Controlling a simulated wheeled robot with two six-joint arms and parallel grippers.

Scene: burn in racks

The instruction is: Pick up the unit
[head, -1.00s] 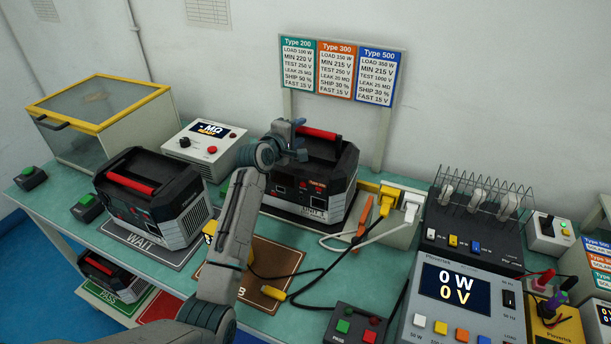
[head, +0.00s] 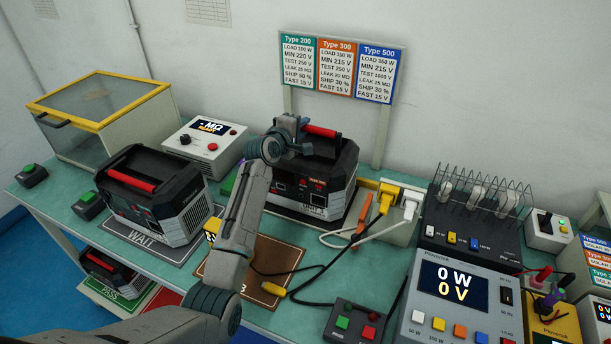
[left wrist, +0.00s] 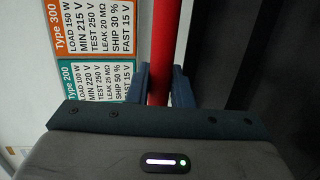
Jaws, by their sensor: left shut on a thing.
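The unit (head: 318,179) is a black and grey box with a red top handle (head: 321,131). It is at the back centre of the bench, in front of the type signs. My left gripper (head: 303,139) is at the left end of this handle. In the left wrist view, the blue fingers (left wrist: 164,88) are on both sides of the red handle (left wrist: 165,50), shut on it. My left arm hides part of the unit's left side. Whether its base is clear of the bench, I cannot tell. My right gripper is not in view.
A similar unit (head: 152,195) stands on the WAIT mat (head: 150,243) at left. A socket box (head: 402,229) with plugs and cables is close right of the held unit. A brown mat (head: 272,258) lies in front.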

